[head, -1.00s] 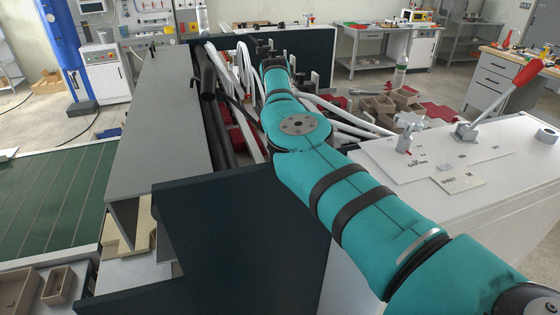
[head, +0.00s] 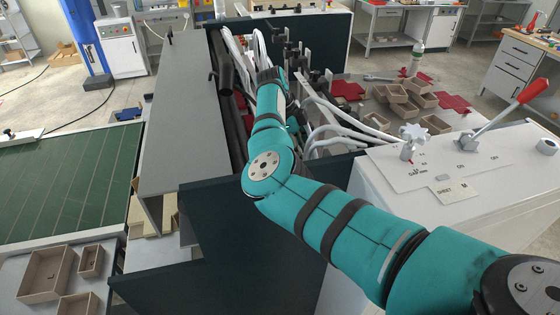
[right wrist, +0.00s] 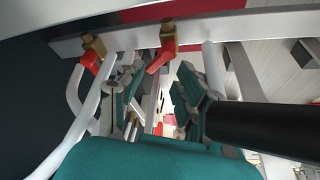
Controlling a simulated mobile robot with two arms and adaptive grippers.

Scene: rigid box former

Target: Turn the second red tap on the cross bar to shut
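In the right wrist view, a grey cross bar (right wrist: 225,26) runs across the top. A first tap with a red handle (right wrist: 91,62) and brass body hangs from it at the left. A second tap with a red handle (right wrist: 162,56) and brass body is right of it, its handle slanting down to the left. My right gripper (right wrist: 155,92) is open, with one finger on either side of the second tap's handle in the picture. I cannot tell whether a finger touches it. In the head view my teal right arm reaches into the machine; the taps cannot be made out there. My left gripper is out of view.
White hoses (head: 322,112) and a black tube (head: 224,75) crowd the machine's inside near my arm. A dark cylinder (right wrist: 265,128) is close at the right in the wrist view. A white control cabinet (head: 455,200) with a red-handled lever (head: 506,108) stands right of my arm.

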